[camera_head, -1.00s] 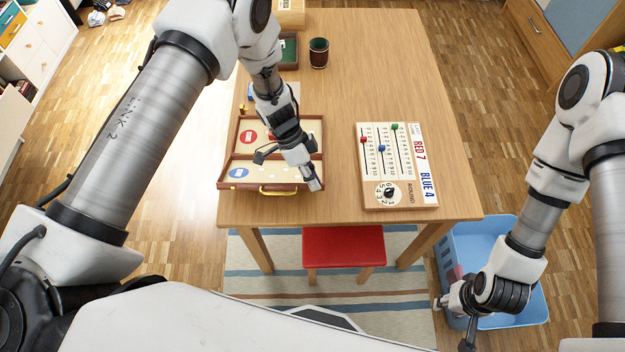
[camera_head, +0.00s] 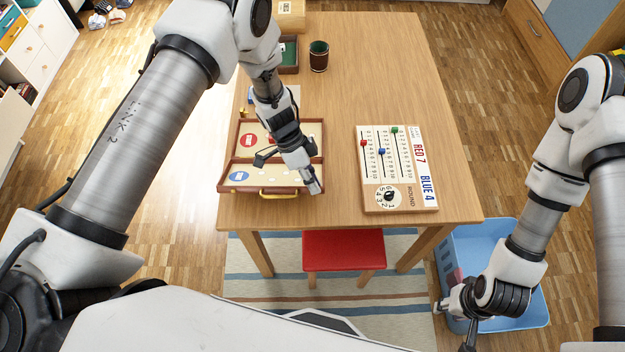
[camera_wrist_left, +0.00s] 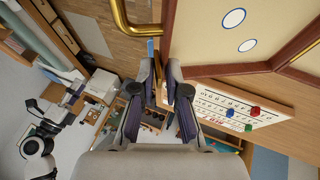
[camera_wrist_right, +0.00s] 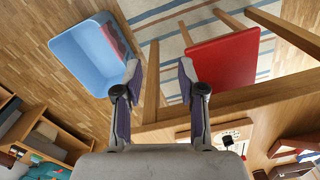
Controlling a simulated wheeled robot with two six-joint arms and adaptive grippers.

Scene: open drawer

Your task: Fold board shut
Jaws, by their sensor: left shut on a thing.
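The folding board (camera_head: 236,150) lies open at the table's left front, a brown-framed game box with cream faces. Its far half has a red disc mark; its near half has a blue one and a brass handle (camera_head: 278,193) in front. My left gripper (camera_head: 314,187) is at the near half's right front corner, shut on its rim. In the left wrist view the fingers (camera_wrist_left: 163,72) close around the rim beside the brass handle (camera_wrist_left: 125,20). My arm hides part of the far half. My right gripper (camera_wrist_right: 160,75) is open and empty, near the blue bin, low at the right.
A scoreboard (camera_head: 400,200) with sliders lies right of the board. A dark cup (camera_head: 319,56) and green-lined tray (camera_head: 289,55) stand behind. A red stool (camera_head: 344,250) stands at the front and a blue bin (camera_head: 520,310) at the floor right. The table's back right is clear.

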